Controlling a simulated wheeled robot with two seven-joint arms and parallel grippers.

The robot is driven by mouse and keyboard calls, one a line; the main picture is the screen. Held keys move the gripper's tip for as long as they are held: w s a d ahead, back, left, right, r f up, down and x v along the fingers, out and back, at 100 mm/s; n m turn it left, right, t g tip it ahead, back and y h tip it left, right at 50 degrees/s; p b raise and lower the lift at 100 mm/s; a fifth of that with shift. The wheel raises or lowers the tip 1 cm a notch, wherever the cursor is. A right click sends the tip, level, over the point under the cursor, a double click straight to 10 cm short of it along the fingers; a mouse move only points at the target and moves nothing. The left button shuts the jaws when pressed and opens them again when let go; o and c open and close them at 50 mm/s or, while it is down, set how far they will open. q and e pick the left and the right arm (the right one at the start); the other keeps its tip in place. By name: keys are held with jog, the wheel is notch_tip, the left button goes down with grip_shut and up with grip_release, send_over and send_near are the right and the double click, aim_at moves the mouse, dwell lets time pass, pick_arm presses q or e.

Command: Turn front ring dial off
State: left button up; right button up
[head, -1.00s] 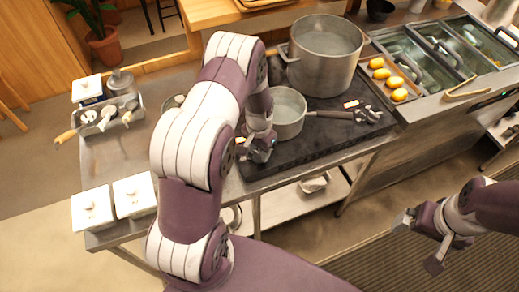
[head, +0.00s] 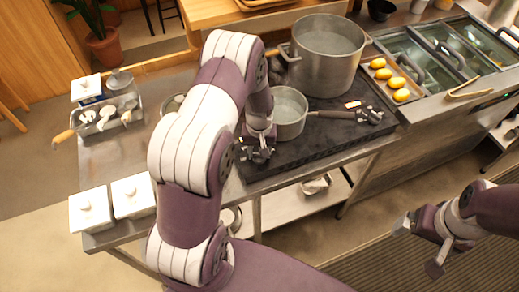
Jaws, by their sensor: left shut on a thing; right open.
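The black stove (head: 330,140) carries a saucepan (head: 289,112) with a long handle pointing right. My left gripper (head: 258,156) is at the stove's front left, just in front of the saucepan. It is shut on a small dark part there, which looks like the front ring dial; the fingers hide most of it, so its turn cannot be read. More dark knobs (head: 372,116) show at the stove's right end. My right gripper (head: 420,246) is open and empty, over the floor at the lower right, far from the stove.
A large pot (head: 325,58) stands at the back of the stove. Yellow items (head: 401,95) lie in a tray right of it. White lidded boxes (head: 91,208) and a tray of utensils (head: 130,122) sit on the left counter. Floor in front is clear.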

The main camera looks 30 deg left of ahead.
dwell(0.3)
pick_arm(q)
jog(key=o, duration=1.1)
jog(key=shift+s+r, duration=0.1)
jog(key=shift+c, duration=0.2)
jog(key=shift+s+d, duration=0.1)
jog(key=shift+r, duration=0.2)
notch_tip(320, 180, up, 12)
jog(key=b, duration=0.3)
jog(key=shift+r, duration=0.2)
